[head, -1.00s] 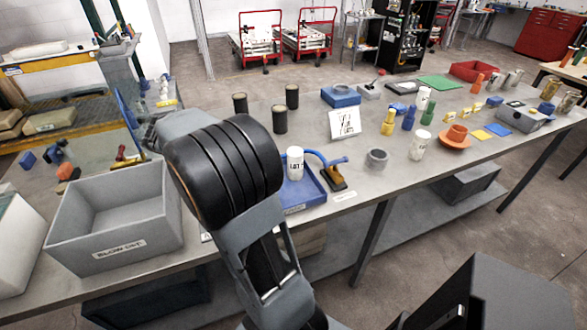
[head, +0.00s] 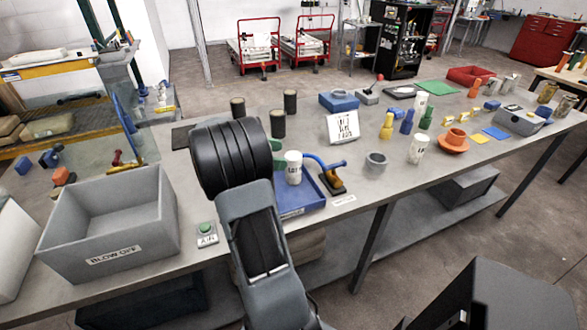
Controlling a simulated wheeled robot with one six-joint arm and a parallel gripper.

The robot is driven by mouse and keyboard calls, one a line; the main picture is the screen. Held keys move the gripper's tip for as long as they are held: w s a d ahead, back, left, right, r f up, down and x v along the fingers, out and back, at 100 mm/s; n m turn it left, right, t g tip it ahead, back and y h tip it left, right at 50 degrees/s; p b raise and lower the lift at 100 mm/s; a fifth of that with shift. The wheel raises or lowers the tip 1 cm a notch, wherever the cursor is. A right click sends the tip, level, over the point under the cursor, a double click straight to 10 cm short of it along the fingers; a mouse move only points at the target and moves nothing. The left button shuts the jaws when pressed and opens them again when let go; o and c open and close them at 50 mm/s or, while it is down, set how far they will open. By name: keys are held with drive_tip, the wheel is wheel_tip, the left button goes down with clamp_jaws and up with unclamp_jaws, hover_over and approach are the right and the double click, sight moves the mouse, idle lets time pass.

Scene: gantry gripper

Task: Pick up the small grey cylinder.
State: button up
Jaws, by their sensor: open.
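A short grey cylinder (head: 376,164) with a round hollow in its top stands upright on the grey workbench (head: 345,228), right of the blue tray. It is the only small grey cylinder I can make out. My arm rises from the bottom of the head view, and its black rounded joint covers part of the bench left of the tray. My gripper does not show in this view. Nothing touches the cylinder.
A blue tray (head: 292,212) with a white labelled cylinder (head: 293,168) is left of the grey one. A grey bin (head: 108,262) stands at left. A white cylinder (head: 418,149) and an orange dish (head: 455,147) are at right. Bare bench lies around the grey cylinder.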

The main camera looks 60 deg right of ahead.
sight(292, 155)
drive_tip(key=shift+x, duration=2.55)
drive_tip(key=shift+c, duration=0.2)
drive_tip(key=c, duration=1.2)
drive_tip(key=shift+c, duration=0.3)
drive_tip(key=shift+r, duration=0.15)
